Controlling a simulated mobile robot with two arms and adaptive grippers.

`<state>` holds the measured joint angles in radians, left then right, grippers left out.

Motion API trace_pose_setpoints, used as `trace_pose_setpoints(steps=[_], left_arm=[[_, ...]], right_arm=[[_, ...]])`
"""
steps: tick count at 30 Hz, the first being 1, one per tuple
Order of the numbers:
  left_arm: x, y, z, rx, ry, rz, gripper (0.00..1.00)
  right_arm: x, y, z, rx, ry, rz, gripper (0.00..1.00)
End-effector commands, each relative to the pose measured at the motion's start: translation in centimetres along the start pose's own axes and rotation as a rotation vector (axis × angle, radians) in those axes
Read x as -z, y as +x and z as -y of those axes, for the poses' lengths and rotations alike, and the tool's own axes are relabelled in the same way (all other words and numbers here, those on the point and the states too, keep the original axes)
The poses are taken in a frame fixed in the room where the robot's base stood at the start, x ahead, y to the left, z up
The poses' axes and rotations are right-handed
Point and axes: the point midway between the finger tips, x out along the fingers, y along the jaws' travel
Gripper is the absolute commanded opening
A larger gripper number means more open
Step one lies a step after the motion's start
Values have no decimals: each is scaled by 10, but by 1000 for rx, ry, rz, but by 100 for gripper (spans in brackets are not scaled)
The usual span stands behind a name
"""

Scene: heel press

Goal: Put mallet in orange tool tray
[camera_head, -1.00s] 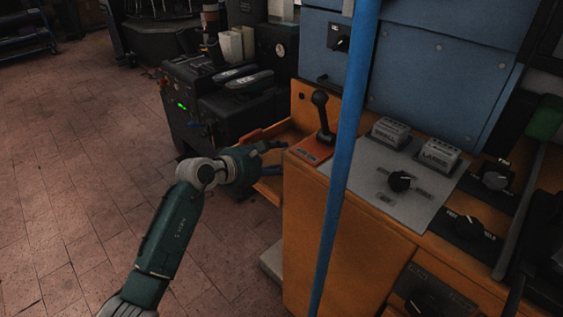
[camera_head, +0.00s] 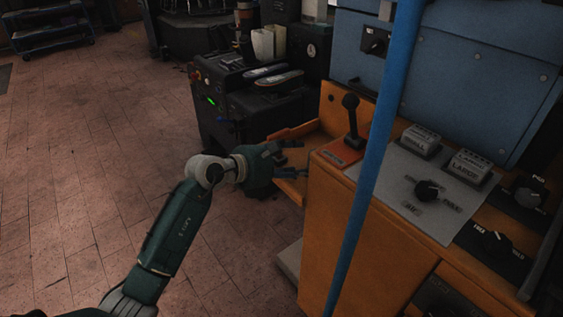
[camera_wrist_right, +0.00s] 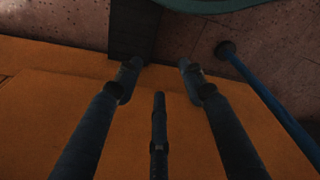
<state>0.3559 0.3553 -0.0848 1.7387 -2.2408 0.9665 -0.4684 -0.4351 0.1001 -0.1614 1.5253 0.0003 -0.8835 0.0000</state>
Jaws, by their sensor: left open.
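The orange tray (camera_head: 291,188) sticks out from the left side of the orange machine. My left gripper (camera_head: 297,159) is at the tray, its fingers apart and pointing right. They overlap the tray in the head view, and I cannot tell whether they touch it. Nothing shows between them. No mallet can be made out in any view. My right gripper (camera_wrist_right: 158,82) shows only in the right wrist view, over an orange surface (camera_wrist_right: 60,80). Its fingers are spread, with nothing seen between them.
The orange machine (camera_head: 370,235) bears a black lever (camera_head: 350,115), knobs and labelled blocks. A blue pole (camera_head: 372,185) crosses in front of it. A blue rod (camera_wrist_right: 262,90) with a rounded end shows in the right wrist view. A dark machine (camera_head: 235,100) stands behind. Tiled floor (camera_head: 90,170) is clear at left.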

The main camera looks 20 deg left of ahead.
Motion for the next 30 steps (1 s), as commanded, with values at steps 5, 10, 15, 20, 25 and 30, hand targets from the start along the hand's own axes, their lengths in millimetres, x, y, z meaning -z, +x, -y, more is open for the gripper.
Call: trace_pose_setpoints(steps=[5,10,15,20,25,30], left_arm=[[1,-40,0,-2,3,-3,59],[1,-66,0,-1,0,-2,59],[0,-77,0,0,1,-2,59],[0,-78,1,1,0,-1,59],[0,-78,1,1,0,-1,59],[0,-78,0,1,0,-1,59]], right_arm=[[-7,6,1,1,-1,5,40],[-10,10,1,1,-1,6,40],[-13,11,1,1,-1,9,40],[-13,11,1,1,-2,10,40],[-14,11,0,0,-1,10,40],[-11,11,2,3,-1,6,40]])
